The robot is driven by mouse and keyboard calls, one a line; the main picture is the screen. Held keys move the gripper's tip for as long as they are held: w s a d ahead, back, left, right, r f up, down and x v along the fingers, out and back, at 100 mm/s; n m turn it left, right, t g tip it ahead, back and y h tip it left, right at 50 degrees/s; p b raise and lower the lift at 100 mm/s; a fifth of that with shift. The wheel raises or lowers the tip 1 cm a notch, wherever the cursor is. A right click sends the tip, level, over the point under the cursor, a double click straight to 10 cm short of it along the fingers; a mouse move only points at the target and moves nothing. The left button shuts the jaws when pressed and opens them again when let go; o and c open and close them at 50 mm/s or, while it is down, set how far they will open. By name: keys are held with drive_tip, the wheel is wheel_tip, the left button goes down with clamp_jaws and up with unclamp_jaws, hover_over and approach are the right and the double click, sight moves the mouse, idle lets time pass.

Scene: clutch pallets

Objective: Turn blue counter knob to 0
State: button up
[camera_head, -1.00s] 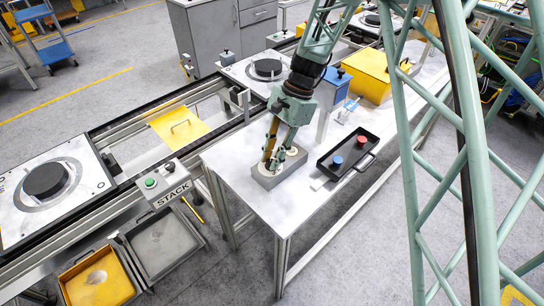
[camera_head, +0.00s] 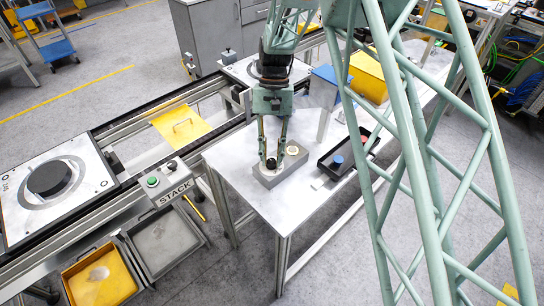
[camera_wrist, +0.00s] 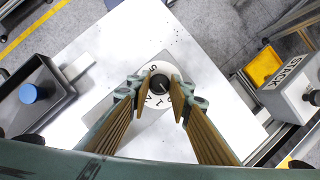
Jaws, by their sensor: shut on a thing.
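A grey counter block (camera_head: 268,181) stands on the white table, with two round pale dials on top. My gripper (camera_head: 271,157) points down over the nearer dial. Its two fingers are shut on a dark round knob (camera_wrist: 160,84) in the middle of a white dial (camera_wrist: 152,103), as the wrist view shows. The knob looks black there, not clearly blue. Characters ring the dial, partly hidden by the fingers, and I cannot tell which one the knob points to. The second dial (camera_head: 293,150) is free, to the right and behind.
A black tray (camera_head: 326,172) with a blue knob-like piece (camera_head: 337,161) lies right of the block. A STACK button box (camera_head: 172,188) stands at the conveyor on the left.

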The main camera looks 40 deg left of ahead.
drive_tip(key=shift+n, duration=0.3)
drive_tip(key=o, duration=0.8)
drive_tip(key=shift+r, duration=0.1)
drive_tip(key=v, duration=1.1)
drive_tip(key=shift+a+r, duration=0.2)
drive_tip(key=shift+r, duration=0.1)
drive_tip(key=shift+w, duration=0.1)
